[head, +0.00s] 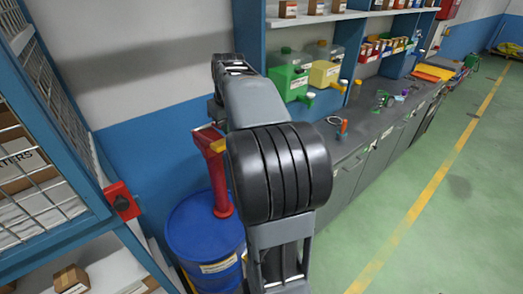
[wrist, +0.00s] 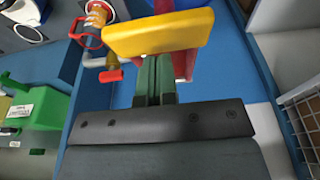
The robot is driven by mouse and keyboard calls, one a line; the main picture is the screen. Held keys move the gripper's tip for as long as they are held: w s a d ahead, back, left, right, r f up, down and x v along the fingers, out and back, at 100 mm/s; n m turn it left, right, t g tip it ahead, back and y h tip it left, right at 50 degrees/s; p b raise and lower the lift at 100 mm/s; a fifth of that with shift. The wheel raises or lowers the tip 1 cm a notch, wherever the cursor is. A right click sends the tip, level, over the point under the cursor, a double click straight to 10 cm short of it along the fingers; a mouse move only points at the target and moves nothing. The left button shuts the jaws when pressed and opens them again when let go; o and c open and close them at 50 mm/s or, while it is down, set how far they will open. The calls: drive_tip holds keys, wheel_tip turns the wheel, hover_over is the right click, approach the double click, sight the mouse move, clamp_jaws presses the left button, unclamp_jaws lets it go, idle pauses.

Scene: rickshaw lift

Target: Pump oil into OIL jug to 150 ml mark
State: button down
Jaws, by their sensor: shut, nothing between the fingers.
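A blue drum (head: 205,238) stands at the lower left, with a red hand pump (head: 217,178) on top. My arm hides part of the pump. The pump's yellow handle (head: 217,146) just shows beside my arm and is large in the wrist view (wrist: 158,33). My gripper (wrist: 155,65) is shut and empty, its green fingers together and their tips at the handle's lower edge in the picture; I cannot tell whether they touch. An amber cylinder with a red ring (wrist: 96,18) shows at the upper left of the wrist view. I cannot make out the OIL jug for certain.
A grey workbench (head: 350,150) runs along the right, with a green container (head: 287,80) and a yellow container (head: 325,72) on its shelf. A blue-framed wire cage (head: 50,110) is close on the left. Green floor (head: 450,220) at right is clear.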

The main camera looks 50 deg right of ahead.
drive_tip(key=shift+f, duration=0.15)
idle(0.3)
wheel_tip(320, 180, down, 12)
drive_tip(key=b, duration=0.9)
drive_tip(key=shift+r, duration=0.25)
idle(0.9)
wheel_tip(320, 180, up, 12)
drive_tip(key=p, duration=0.9)
drive_tip(key=shift+f+p, duration=0.15)
drive_tip(key=shift+p, duration=0.2)
wheel_tip(320, 180, up, 4)
drive_tip(key=p, duration=0.3)
wheel_tip(320, 180, up, 2)
